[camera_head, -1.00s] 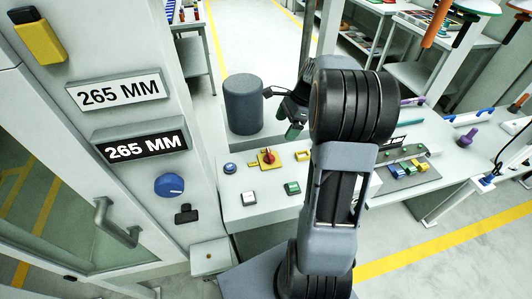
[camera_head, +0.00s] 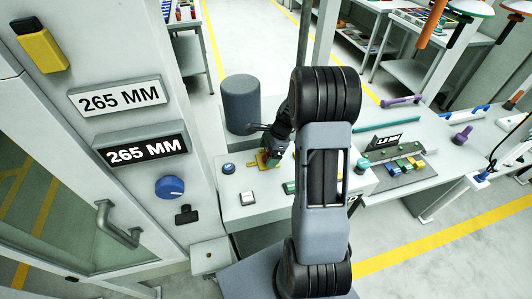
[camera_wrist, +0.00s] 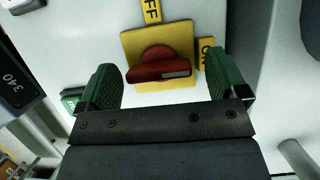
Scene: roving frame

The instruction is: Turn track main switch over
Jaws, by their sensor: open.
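The main switch is a red rotary knob (camera_wrist: 158,66) on a yellow square plate (camera_wrist: 133,45). In the wrist view the knob's grip bar lies roughly crosswise, its pale-marked end pointing right toward the yellow ON label (camera_wrist: 207,54). The yellow OFF label (camera_wrist: 151,11) is at the plate's top edge. My gripper (camera_wrist: 162,88) is open, one green-padded finger on each side of the knob, with a gap to it on both sides. In the head view my gripper (camera_head: 272,157) is over the switch and hides most of it; a bit of yellow plate (camera_head: 262,158) shows.
On the same panel are a blue button (camera_head: 228,168), a white button (camera_head: 246,198) and a green button (camera_head: 289,187). A dark grey cylinder (camera_head: 241,104) stands just behind. The cabinet with a blue knob (camera_head: 170,187) is at left.

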